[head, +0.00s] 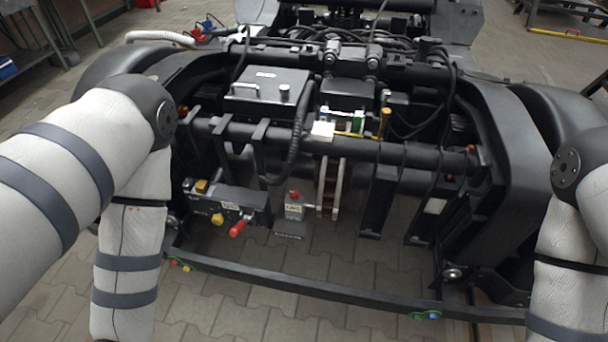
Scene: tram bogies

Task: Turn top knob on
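A dark control block (235,202) is mounted low on the left of the bogie. It carries an upper yellow knob (201,186), a lower yellow knob (217,219) and a red-handled lever (238,229) pointing down and left. I cannot tell whether either knob is on or off. A small knob (284,92) also stands on the lid of the black box higher up. My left arm bends downward at the left, and my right arm hangs at the right edge. Both grippers lie below the picture, out of view.
A small grey box with a red button (294,206) is right of the control block. A black lower crossbar (300,285) runs across the front. Large curved side frames (508,170) flank the bogie. Paved floor (260,326) is clear in front.

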